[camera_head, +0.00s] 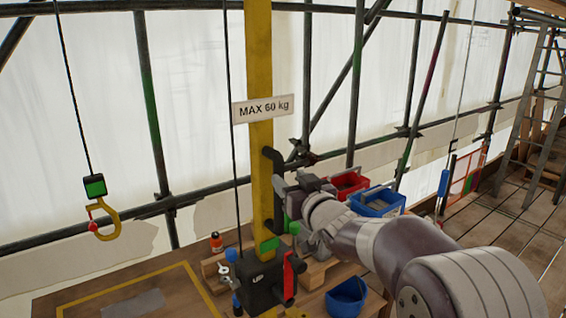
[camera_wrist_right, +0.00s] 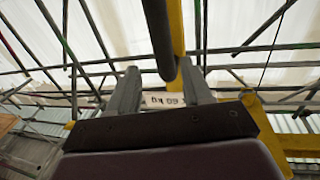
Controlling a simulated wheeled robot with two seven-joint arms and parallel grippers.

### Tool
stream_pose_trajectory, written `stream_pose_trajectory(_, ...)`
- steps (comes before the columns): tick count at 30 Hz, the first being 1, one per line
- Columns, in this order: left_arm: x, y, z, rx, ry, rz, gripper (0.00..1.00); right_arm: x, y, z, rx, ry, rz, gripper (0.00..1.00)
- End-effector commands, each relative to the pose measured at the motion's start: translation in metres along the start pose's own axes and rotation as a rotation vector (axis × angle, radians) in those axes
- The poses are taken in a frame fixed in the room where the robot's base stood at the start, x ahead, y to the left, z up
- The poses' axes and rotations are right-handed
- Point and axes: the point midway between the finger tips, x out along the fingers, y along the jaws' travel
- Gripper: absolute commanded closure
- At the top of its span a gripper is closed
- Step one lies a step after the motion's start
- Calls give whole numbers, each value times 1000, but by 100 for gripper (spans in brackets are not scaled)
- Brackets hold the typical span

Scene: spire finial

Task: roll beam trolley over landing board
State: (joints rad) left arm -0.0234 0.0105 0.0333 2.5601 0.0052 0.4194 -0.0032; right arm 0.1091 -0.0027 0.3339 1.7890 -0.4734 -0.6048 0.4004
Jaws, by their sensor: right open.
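A yellow post (camera_head: 259,130) stands upright in the head view, with a black handle (camera_head: 277,165) on its right side. My right gripper (camera_head: 283,185) is at the handle's lower part. In the right wrist view its fingers are apart, and the dark handle bar (camera_wrist_right: 158,35) shows between and beyond them; I cannot tell whether they touch it. A yellow hook (camera_head: 106,222) hangs on a cable at the left. A wooden board with a yellow outline (camera_head: 75,303) lies at bottom left, apparently the landing board. I cannot make out the beam trolley. My left gripper is not in view.
A black control box (camera_head: 262,284) with a red lever sits at the post's foot. Scaffold tubes run behind. A ladder (camera_head: 523,120) leans at right.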

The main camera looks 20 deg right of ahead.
Motion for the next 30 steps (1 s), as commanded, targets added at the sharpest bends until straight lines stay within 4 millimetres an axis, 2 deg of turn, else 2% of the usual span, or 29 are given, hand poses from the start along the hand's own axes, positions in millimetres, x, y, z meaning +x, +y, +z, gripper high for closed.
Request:
stream_pose_trajectory(1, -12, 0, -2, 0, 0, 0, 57, 12, 0, -6, 1, -3, -1, 50)
stream_pose_trajectory(7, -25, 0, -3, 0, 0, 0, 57, 43, 0, -3, 0, -2, 0, 50)
stream_pose_trajectory(12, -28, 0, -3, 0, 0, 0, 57, 53, 0, 0, -1, -2, 1, 50)
stream_pose_trajectory(19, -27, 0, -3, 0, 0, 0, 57, 53, 0, 1, -1, -2, 1, 50)
stream_pose_trajectory(20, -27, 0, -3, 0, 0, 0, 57, 53, 0, 1, -1, -2, 1, 57)
stream_pose_trajectory(21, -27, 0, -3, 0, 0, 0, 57, 53, 0, 1, -1, -2, 1, 70)
stream_pose_trajectory(24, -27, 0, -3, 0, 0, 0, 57, 53, 0, 1, -1, -2, 1, 100)
stream_pose_trajectory(30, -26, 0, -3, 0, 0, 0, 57, 54, -1, 1, -1, -2, 1, 100)
